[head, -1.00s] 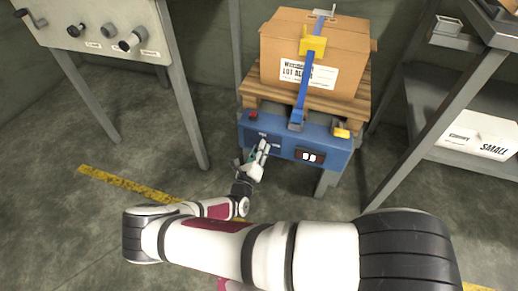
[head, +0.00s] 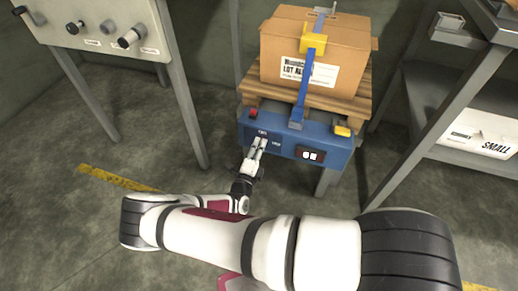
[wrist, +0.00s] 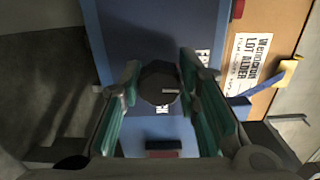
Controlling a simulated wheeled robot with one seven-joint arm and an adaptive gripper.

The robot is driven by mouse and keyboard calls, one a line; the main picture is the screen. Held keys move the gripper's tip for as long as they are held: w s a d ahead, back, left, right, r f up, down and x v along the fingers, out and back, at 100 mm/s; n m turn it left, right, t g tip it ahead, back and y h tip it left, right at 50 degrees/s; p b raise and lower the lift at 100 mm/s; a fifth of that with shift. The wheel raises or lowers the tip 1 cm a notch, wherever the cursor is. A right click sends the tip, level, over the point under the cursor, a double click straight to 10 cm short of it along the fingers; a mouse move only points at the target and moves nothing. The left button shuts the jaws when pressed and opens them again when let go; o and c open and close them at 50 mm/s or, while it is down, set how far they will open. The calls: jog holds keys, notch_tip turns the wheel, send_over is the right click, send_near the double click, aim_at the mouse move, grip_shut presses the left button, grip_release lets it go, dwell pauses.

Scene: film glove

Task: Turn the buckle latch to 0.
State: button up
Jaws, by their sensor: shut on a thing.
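My gripper (head: 259,142) is at the left part of the blue panel (head: 335,147), well below the buckle. In the wrist view, my gripper's green-padded fingers (wrist: 160,92) stand on both sides of a dark round knob (wrist: 158,80) with a pale mark and are shut on it. In the head view, my fingers hide the knob. Small labels sit near it; I cannot read them fully.
The carton (head: 281,49) stands on a wooden pallet (head: 340,103). A grey knob board (head: 100,15) stands left, a shelf (head: 410,150) right.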

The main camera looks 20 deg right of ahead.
jog(key=shift+n, duration=0.4)
jog(key=o, duration=1.2)
jog(key=v, duration=1.2)
